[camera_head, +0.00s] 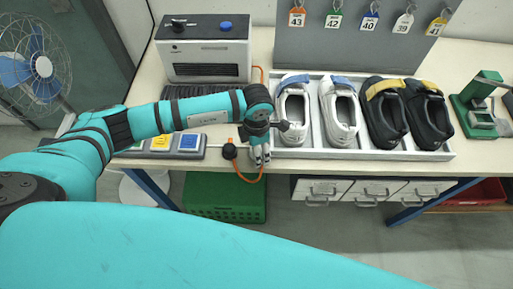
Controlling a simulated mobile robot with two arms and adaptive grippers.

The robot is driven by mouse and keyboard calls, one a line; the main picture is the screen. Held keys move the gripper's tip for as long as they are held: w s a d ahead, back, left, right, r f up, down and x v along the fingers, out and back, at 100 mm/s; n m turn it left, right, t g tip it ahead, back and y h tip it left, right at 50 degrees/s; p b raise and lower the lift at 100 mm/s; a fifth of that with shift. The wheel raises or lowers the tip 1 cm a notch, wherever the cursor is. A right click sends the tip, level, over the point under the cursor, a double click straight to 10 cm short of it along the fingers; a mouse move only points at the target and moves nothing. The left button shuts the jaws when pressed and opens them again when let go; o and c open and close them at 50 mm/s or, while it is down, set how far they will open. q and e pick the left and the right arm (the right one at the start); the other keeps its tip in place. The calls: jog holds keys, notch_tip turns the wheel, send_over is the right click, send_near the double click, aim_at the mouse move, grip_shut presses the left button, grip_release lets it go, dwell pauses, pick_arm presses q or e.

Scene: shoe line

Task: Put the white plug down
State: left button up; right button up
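I cannot make out the white plug itself; it may be hidden at the fingers of my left gripper (261,158). That gripper points down at the table's front edge, just left of the shoe tray. Its pale fingers look close together, but whether they hold anything is too small to tell. An orange cable (246,180) loops over the front edge from a round black piece (230,151) and rises to the fingers. More orange cable shows beside the grey machine (204,50), behind my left wrist. My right gripper is not in view.
A white tray (372,154) holds a white pair and a black pair of shoes, right of my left gripper. A button panel (160,146) lies to the left. A green device (478,108) stands far right. A green crate (225,198) sits below the table.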

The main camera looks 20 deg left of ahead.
pick_arm(q)
jog(key=shift+r, duration=0.1)
jog(key=shift+r, duration=0.2)
notch_tip(320, 180, up, 12)
jog(key=b, duration=0.2)
jog(key=shift+f, duration=0.15)
dwell(0.4)
